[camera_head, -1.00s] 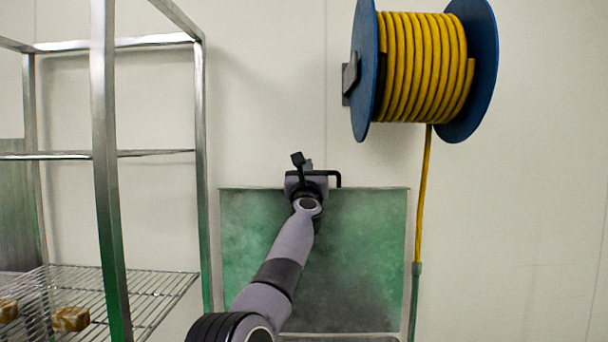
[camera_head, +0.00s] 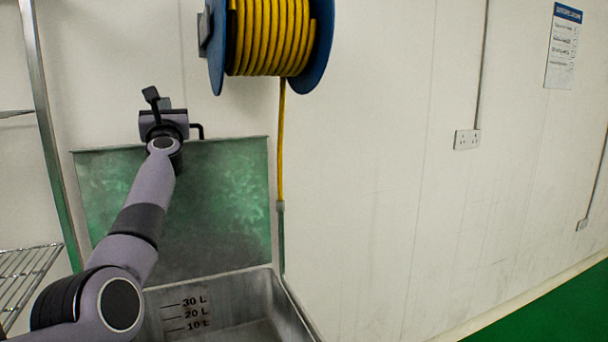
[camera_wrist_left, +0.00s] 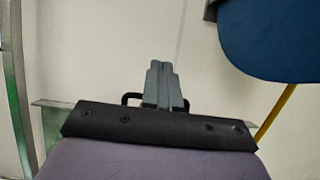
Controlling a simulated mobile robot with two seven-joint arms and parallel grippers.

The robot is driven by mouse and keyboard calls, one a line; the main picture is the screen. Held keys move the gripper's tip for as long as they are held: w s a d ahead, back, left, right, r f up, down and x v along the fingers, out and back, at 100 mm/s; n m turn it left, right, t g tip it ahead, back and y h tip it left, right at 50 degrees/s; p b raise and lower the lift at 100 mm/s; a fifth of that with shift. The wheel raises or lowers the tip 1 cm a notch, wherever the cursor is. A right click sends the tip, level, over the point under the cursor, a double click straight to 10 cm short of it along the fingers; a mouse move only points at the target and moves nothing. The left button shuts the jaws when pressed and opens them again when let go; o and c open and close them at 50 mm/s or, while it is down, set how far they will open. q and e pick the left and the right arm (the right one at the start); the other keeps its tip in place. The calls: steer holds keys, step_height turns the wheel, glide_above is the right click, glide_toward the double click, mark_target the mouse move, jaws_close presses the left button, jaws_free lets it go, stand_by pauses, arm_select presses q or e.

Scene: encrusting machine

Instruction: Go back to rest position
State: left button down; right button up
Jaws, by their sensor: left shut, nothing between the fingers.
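My left arm comes in from the lower left of the head view and reaches up in front of a green-tinted metal panel. My left gripper (camera_head: 165,110) is at the arm's far end, above the panel's top edge and left below the hose reel. In the left wrist view the gripper's fingers (camera_wrist_left: 162,82) are together with nothing between them. The pale wall shows behind them. My right gripper is in neither view.
A blue reel with yellow hose (camera_head: 270,35) hangs on the wall. A metal basin with litre marks (camera_head: 255,310) stands below the green panel (camera_head: 230,200). A wire rack (camera_head: 30,270) is at left. Green floor (camera_head: 560,310) is open at lower right.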

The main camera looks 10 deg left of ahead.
arm_select(q)
steer(key=s+d+f+m+g+h, duration=0.1)
steer(key=s+d+f+m+h, duration=0.3)
steer(key=f+m, duration=0.7)
steer(key=s+d+f+m+g+h, duration=0.1)
steer(key=s+d+f+m+h, duration=0.2)
steer(key=d+f+m+h, duration=0.65)
steer(key=s+f+m+g+h, duration=0.1)
steer(key=s+f+m+g, duration=0.15)
steer(key=f+m, duration=0.9)
steer(key=s+d+f+m+g, duration=0.3)
steer(key=s+f, duration=0.6)
steer(key=s, duration=0.1)
steer(key=s+d+f+m+g, duration=0.2)
steer(key=s+f+m+g, duration=0.1)
steer(key=s+f, duration=0.65)
steer(key=s+d+f+m+g+y, duration=0.15)
steer(key=s+m+g, duration=0.45)
steer(key=s, duration=1.7)
steer(key=w+d+f+t+h, duration=0.1)
steer(key=w+d+f+t, duration=0.1)
steer(key=w+f+t, duration=0.4)
steer(key=shift+w+d+f+m+t, duration=0.35)
steer(key=shift+f+t, duration=0.4)
steer(key=shift+f, duration=1.25)
